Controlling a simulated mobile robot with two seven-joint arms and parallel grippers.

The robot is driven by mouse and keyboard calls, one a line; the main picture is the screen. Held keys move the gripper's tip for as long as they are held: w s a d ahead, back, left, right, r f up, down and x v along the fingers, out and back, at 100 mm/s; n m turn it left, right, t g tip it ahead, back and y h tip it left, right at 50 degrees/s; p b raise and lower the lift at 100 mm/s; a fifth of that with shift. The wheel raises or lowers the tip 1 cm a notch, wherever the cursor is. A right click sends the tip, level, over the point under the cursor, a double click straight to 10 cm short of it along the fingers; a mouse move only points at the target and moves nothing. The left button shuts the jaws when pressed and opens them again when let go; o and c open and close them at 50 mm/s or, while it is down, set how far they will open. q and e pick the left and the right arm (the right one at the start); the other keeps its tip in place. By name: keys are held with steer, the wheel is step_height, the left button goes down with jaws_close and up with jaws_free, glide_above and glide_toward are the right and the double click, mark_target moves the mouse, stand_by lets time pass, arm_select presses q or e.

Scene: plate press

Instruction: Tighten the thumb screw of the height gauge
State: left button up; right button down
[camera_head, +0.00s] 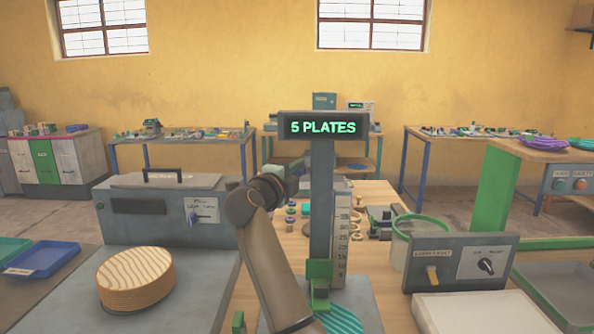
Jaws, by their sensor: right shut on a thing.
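The height gauge (321,220) is a dark upright post with a numbered scale plate (342,225) along its right side. A green slider (319,270) sits low on the post. I cannot make out the thumb screw. My right arm rises from the bottom edge, left of the post, and bends away at the joint. My right gripper (298,172) is small and partly hidden, beside the left side of the post and well above the slider. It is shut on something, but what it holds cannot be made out. My left gripper is not in view.
A display (323,127) reading "5 PLATES" tops the post. A round wooden stack (136,279) and a grey box (165,210) stand left. A control panel (461,262), a green-rimmed container (421,222) and a pale block (478,312) stand right. Small parts crowd the table behind.

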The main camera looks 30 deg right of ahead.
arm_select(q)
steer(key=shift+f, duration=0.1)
arm_select(e)
steer(key=shift+f+h+b, duration=0.15)
steer(key=shift+h+b, duration=0.15)
steer(key=shift+b, duration=0.15)
steer(key=shift+f+m+t+h+b, duration=0.15)
steer(key=shift+m+t+h+b, duration=0.3)
steer(key=shift+b, duration=0.25)
steer(key=m+t+h+b, duration=0.1)
steer(key=h+b, duration=0.1)
steer(key=b, duration=0.2)
steer(key=shift+h, duration=0.25)
steer(key=shift+m+b, duration=0.35)
steer(key=shift+b, duration=0.3)
steer(key=shift+m+t+h+b, duration=0.25)
steer(key=shift+m+h+b, duration=0.15)
steer(key=shift+h+b, duration=0.35)
steer(key=shift+r+h+b, duration=0.25)
steer(key=shift+b, duration=0.25)
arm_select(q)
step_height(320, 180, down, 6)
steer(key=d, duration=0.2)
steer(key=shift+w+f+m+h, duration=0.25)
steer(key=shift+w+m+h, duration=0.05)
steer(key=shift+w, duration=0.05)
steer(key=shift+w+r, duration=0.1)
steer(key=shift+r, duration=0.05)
arm_select(e)
steer(key=shift+m, duration=0.3)
